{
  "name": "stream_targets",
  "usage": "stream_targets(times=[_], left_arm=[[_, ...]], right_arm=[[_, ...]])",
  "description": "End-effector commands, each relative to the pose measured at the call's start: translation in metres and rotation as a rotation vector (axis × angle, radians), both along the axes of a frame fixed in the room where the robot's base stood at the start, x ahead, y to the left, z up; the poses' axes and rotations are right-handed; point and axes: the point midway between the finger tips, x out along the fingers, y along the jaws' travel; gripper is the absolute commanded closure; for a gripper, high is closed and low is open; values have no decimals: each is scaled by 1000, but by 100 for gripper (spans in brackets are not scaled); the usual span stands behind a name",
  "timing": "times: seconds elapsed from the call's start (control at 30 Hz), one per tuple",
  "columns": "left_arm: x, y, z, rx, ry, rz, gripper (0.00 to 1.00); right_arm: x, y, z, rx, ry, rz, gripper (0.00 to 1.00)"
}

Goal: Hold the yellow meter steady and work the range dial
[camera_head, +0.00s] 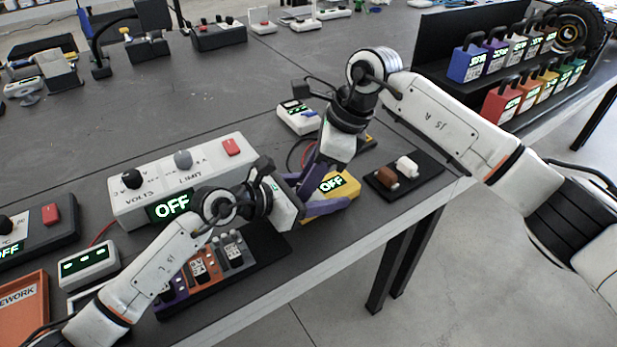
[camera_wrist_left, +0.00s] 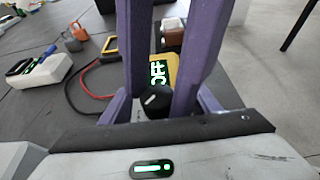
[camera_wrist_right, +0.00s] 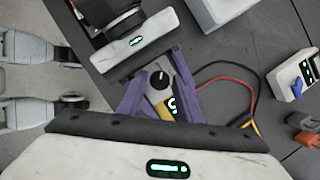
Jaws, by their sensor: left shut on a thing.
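The yellow meter (camera_head: 346,190) lies near the table's front edge, its display reading OFF. In the left wrist view its lit display (camera_wrist_left: 166,70) and black range dial (camera_wrist_left: 156,100) show between my left fingers. My left gripper (camera_head: 325,200) is shut on the meter, a purple finger along each side. My right gripper (camera_head: 313,182) reaches down over the meter from above. In the right wrist view its purple fingers stand apart, with the dial (camera_wrist_right: 160,80) between and beyond them. I cannot tell whether they touch it. In the head view the dial is hidden by the grippers.
A white box with an OFF display (camera_head: 215,165) stands behind my left arm. A dark tray with brown and white pieces (camera_head: 420,190) lies right of the meter. A white device (camera_head: 297,117) and red and black leads (camera_wrist_left: 88,88) lie behind it. Padlocks (camera_head: 500,60) stand far right.

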Motion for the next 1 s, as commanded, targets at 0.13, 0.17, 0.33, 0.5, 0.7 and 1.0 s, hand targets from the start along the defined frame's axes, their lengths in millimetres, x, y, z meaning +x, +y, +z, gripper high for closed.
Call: stream_targets(times=[0.13,0.17,0.33,0.5,0.7,1.0], left_arm=[[0,0,0,0,0,0,73],[0,0,0,0,0,0,73],[0,0,0,0,0,0,73],[0,0,0,0,0,0,73],[0,0,0,0,0,0,73],[0,0,0,0,0,0,73]], right_arm=[[0,0,-1,0,0,1,68],[0,0,-1,0,0,1,68],[0,0,0,0,0,1,86],[0,0,0,-1,1,7,98],[2,0,0,-3,0,131,98],[2,0,0,-1,1,269,98]])
